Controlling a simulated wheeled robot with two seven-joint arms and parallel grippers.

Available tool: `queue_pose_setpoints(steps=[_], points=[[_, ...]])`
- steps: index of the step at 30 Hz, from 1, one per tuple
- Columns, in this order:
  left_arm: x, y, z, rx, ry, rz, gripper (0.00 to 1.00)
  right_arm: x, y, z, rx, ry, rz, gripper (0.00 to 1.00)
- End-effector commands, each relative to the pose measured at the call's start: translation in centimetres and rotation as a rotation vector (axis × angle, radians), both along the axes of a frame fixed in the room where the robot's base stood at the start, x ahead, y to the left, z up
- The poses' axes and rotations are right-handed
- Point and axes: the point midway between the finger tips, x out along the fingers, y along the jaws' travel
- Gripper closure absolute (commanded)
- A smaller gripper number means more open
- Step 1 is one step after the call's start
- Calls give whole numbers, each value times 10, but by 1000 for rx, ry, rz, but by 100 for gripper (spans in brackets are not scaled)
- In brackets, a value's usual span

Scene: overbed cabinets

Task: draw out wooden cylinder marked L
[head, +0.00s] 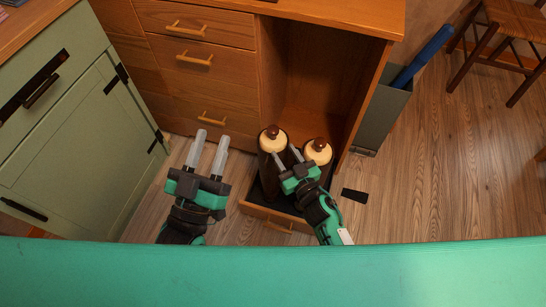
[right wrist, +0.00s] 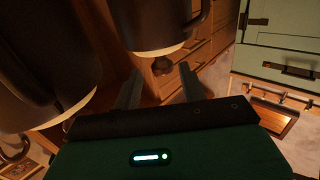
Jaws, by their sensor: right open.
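Two dark cylinders with cream tops and brown knobs stand side by side in a low pull-out drawer (head: 262,213): a left one (head: 273,141) and a right one (head: 318,151). No letter L can be read on either. My right gripper (head: 287,157) is open, its fingers over the gap between the cylinders. In the right wrist view, one dark cylinder with a handle (right wrist: 45,60) is close at left and another (right wrist: 150,22) is above the open fingers (right wrist: 158,84); nothing is held. My left gripper (head: 210,138) is open and empty, left of the drawer.
A wooden cabinet with several drawers (head: 200,60) stands behind. A green cabinet (head: 70,130) is at left. A grey bin (head: 383,112) with a blue roll (head: 425,55) and a chair (head: 505,30) are at right.

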Motion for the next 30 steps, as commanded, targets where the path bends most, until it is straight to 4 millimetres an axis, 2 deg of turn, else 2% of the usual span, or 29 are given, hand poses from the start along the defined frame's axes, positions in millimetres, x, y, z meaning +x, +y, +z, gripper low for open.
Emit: queue_pose_setpoints(steps=[3,11,21,30], points=[[-1,4,11,-16,-65,10,64,16,8,-1,2,-1,1,58],[-3,7,23,-31,-128,20,64,30,15,0,1,0,-1,58],[-14,19,55,-78,-330,48,64,70,36,-1,0,0,-1,58],[-16,21,61,-85,-360,52,64,74,38,0,0,1,-1,58]])
